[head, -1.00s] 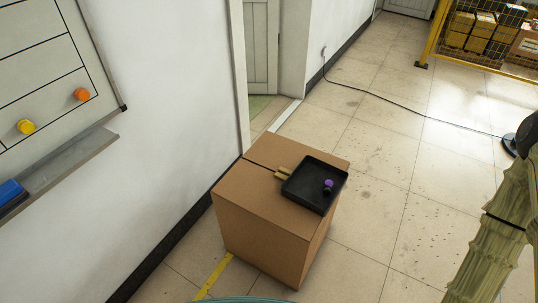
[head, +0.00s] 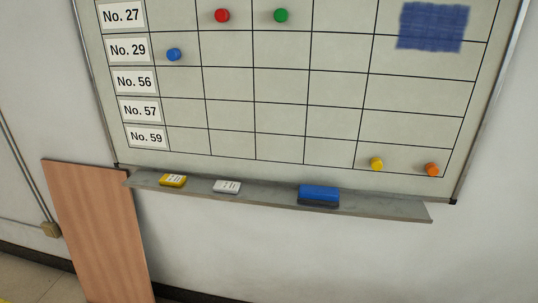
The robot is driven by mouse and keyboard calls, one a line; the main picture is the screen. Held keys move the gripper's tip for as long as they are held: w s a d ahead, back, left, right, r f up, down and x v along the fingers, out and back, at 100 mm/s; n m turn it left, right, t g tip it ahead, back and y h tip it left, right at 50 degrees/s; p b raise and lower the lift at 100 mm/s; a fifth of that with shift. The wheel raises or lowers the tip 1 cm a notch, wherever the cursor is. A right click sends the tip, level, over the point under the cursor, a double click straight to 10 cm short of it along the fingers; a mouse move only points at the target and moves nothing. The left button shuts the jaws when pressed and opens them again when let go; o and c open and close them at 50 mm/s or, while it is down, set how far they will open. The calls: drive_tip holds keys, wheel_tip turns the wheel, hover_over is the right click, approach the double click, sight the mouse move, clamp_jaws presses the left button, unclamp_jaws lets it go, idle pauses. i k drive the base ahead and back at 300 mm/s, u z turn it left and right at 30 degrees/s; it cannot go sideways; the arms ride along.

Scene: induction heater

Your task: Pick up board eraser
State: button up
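The board eraser (head: 319,195) has a blue top and a dark underside. It lies on the grey tray ledge (head: 385,209) under the whiteboard (head: 330,105), right of the ledge's middle. Nothing covers it from this view. My gripper is not in view, so its state and its distance from the eraser do not show.
A yellow box (head: 173,181) and a white box (head: 227,187) lie on the ledge left of the eraser. Round magnets, such as an orange one (head: 433,169), sit on the board. A brown panel (head: 100,230) leans at the left. The wall below the ledge is bare.

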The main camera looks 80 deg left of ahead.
sight(307, 193)
drive_tip(key=u, duration=2.15)
